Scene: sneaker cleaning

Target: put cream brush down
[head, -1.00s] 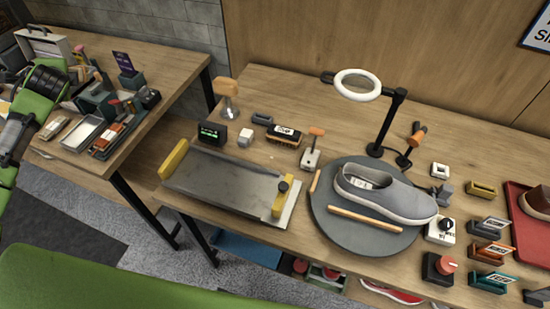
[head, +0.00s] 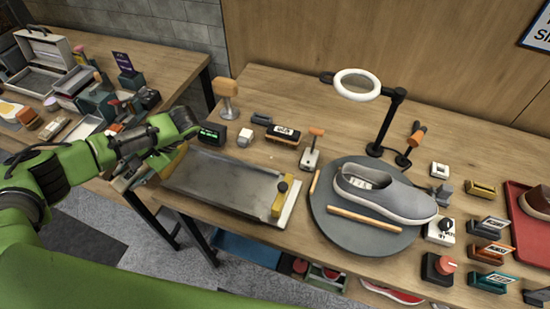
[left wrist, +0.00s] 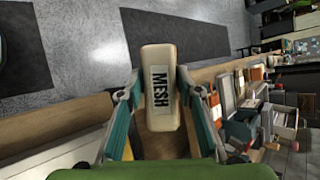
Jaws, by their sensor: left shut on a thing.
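My left gripper (head: 124,178) is shut on the cream brush (left wrist: 160,85), a pale block with a dark "MESH" label. The two fingers press its sides in the left wrist view, and its upper part sticks out beyond the fingertips. In the head view the gripper is at the left end of the main table (head: 262,88), near the gap between the two tables; the brush cannot be made out clearly there. My right gripper is out of view.
A grey metal tray (head: 222,185) with yellow end blocks lies close to the gripper. A round turntable (head: 372,243) holds a grey sneaker (head: 385,193). The left table (head: 165,60) is crowded with tools and an open case.

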